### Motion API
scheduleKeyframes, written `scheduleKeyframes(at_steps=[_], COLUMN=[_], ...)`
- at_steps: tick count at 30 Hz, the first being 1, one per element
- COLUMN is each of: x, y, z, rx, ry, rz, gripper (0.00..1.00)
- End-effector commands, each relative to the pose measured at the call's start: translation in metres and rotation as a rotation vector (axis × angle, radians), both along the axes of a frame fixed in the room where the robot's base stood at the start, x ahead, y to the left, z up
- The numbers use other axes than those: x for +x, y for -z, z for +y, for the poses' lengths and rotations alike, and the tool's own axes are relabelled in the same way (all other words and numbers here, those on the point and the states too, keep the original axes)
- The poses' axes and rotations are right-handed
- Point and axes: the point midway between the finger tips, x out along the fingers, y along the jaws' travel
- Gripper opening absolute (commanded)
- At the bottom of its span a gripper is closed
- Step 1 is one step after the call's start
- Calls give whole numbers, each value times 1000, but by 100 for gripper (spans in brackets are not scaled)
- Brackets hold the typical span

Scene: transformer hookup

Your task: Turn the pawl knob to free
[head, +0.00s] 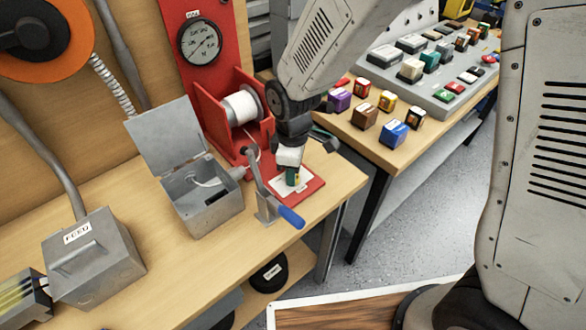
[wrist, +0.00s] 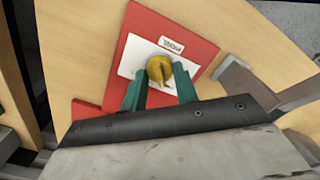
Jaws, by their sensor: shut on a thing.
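The yellow pawl knob (wrist: 159,66) sits on a white plate (wrist: 132,58) on a red base (wrist: 196,48), beside a small label (wrist: 171,45) that appears upside down in the wrist view. Its ridge runs roughly toward the bottom of that view. My gripper (wrist: 160,78) is shut on the knob, with one green finger on either side. In the head view my gripper (head: 292,177) points down onto the red base (head: 309,186), and its fingers hide the knob.
A crank with a blue handle (head: 291,217) stands just beside my gripper. A red winch frame with a white spool (head: 242,106) is behind it. An open grey box (head: 212,215) lies left. The table's front edge is close, and a second table with coloured blocks stands right.

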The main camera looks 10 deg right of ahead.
Motion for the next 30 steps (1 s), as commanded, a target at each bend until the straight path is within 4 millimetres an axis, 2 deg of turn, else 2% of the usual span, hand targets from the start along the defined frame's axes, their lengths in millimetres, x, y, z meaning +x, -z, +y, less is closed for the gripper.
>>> scheduleKeyframes(at_steps=[9, 25, 26, 27, 30], x=[0, 0, 0, 0, 0], y=[0, 0, 0, 0, 0], z=[0, 0, 0, 0, 0], rx=[0, 0, 0, 0, 0], ry=[-109, -129, -129, -129, -129], rz=[-1, -1, -1, -1, -1], gripper=[7, 7, 38, 49, 51])
